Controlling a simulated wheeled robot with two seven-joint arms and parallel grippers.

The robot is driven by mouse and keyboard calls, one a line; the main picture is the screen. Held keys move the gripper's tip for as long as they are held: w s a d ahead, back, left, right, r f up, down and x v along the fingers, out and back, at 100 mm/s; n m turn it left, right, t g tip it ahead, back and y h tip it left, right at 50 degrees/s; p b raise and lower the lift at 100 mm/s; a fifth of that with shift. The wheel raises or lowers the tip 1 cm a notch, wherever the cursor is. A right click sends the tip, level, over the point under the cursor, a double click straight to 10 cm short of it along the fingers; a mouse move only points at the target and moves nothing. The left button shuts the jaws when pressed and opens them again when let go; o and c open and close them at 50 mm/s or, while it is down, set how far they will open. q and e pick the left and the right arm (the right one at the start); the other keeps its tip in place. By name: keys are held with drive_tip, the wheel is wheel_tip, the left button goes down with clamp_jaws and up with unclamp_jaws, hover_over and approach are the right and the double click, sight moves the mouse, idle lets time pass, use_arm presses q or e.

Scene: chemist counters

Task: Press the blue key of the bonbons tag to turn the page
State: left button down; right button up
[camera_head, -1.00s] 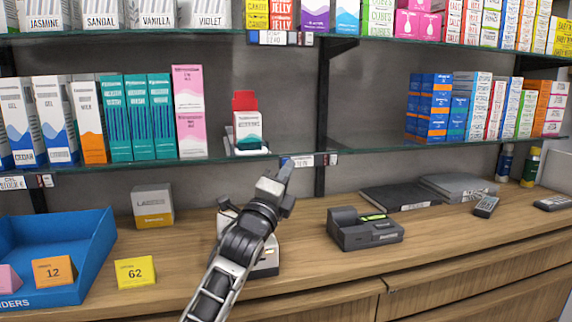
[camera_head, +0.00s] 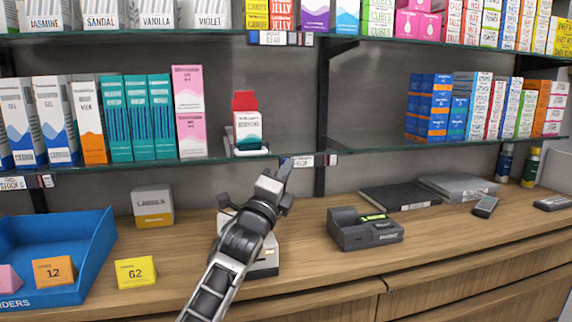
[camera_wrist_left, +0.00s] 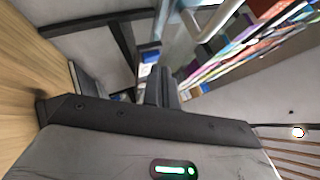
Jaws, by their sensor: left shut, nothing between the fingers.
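My left gripper (camera_head: 284,174) is shut and empty. It points up at the front edge of the lower glass shelf, just below a small white page tag (camera_head: 306,161) there. The gripper tip is close to the tag's left end; I cannot tell whether it touches. The tag's print is too small to read, so I cannot confirm it is the bonbons tag, and I cannot make out its blue key clearly. In the left wrist view the shut fingers (camera_wrist_left: 158,88) point toward a small blue and white patch (camera_wrist_left: 150,57). My right gripper is not in view.
Another tag with coloured keys (camera_head: 280,38) hangs on the upper shelf edge. A red and white box (camera_head: 246,125) stands above the gripper.

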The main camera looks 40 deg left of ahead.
use_arm(q)
drive_tip(key=shift+w+a, duration=0.3)
drive_tip(key=shift+a, duration=0.05)
idle(0.7)
drive_tip(key=shift+d, duration=0.1)
drive_tip(key=shift+s+d, duration=0.55)
drive_tip(key=shift+s, duration=0.05)
drive_tip(key=shift+d, duration=0.1)
drive_tip(key=s+d+p, duration=0.1)
drive_tip(key=s+d, duration=0.2)
drive_tip(key=shift+s+d, duration=0.1)
drive_tip(key=shift+d, duration=0.25)
idle(0.8)
